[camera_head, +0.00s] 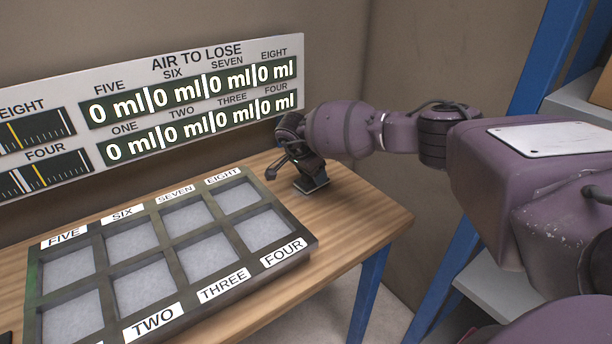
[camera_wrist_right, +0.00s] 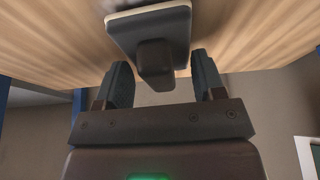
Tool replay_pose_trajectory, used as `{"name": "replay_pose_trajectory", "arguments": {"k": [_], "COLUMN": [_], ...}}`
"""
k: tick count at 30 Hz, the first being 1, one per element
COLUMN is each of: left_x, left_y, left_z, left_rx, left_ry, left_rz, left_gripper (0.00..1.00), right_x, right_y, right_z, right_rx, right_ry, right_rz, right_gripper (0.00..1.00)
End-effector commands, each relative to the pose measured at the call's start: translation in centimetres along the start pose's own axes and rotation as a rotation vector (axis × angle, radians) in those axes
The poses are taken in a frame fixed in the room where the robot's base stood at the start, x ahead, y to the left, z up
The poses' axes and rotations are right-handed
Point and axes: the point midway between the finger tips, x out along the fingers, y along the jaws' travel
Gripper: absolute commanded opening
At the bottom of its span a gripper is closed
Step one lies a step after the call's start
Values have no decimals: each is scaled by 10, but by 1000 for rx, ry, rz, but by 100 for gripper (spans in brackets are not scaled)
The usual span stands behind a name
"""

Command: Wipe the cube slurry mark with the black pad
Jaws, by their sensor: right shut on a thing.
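The black pad (camera_head: 311,185) lies on the wooden table, right of the tray's EIGHT compartment. In the right wrist view the pad (camera_wrist_right: 150,28) shows a pale edge and a blocky handle. The right gripper's fingers (camera_wrist_right: 160,66) also show in the wrist view. A greyish patch shows at the top edge of the wrist view beyond the pad; I cannot tell if it is the slurry mark. My left gripper is out of view.
A dark tray (camera_head: 305,232) with labelled compartments fills much of the wooden table (camera_head: 372,215). A readout panel (camera_head: 190,90) is on the wall behind, showing 0 ml values. A blue-framed shelf (camera_head: 545,55) stands at the right. Bare tabletop lies right of the tray.

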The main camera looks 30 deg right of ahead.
Motion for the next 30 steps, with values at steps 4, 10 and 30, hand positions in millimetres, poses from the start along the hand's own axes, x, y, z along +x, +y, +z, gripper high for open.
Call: {"name": "replay_pose_trajectory", "arguments": {"k": [4, 10, 30], "left_x": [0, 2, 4], "left_y": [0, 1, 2], "left_z": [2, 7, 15], "left_rx": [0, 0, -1], "left_ry": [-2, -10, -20], "left_rz": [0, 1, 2], "left_gripper": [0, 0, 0], "right_x": [3, 11, 20], "right_y": [1, 3, 5], "right_z": [-4, -15, -40], "right_rx": [2, 3, 4], "right_ry": [3, 5, 8], "right_rz": [4, 7, 7], "right_gripper": [44, 44, 44]}}
